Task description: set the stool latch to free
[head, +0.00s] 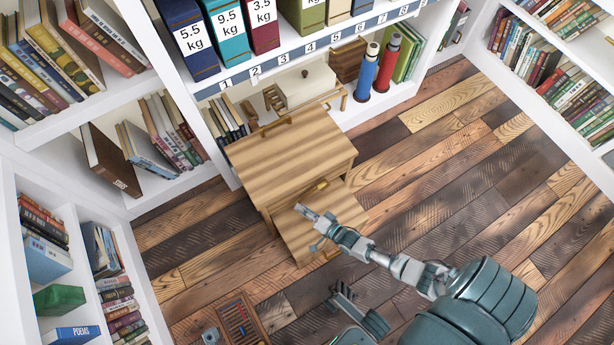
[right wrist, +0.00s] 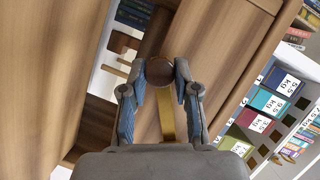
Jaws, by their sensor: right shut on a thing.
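The wooden stool (head: 275,155) stands against the shelves, with a lower step (head: 300,240) at its front. A brass latch piece (head: 314,188) shows on it beside my right gripper (head: 305,211). In the right wrist view, the brass strip (right wrist: 167,118) runs between the fingers of my right gripper (right wrist: 160,80) to a round dark brown knob (right wrist: 159,71). The gripper is shut on this knob. Fingers and wrist hide part of the latch, and I cannot read its setting. My left gripper (head: 340,299) appears near the bottom centre, apart from the stool; its opening is unclear.
White bookshelves (head: 150,205) stand close behind and left of the stool. Red and blue bottles (head: 366,72) stand on the low shelf beyond it. A wooden tray with coloured pieces (head: 238,318) lies at the bottom left. The plank floor (head: 450,150) is clear to the right.

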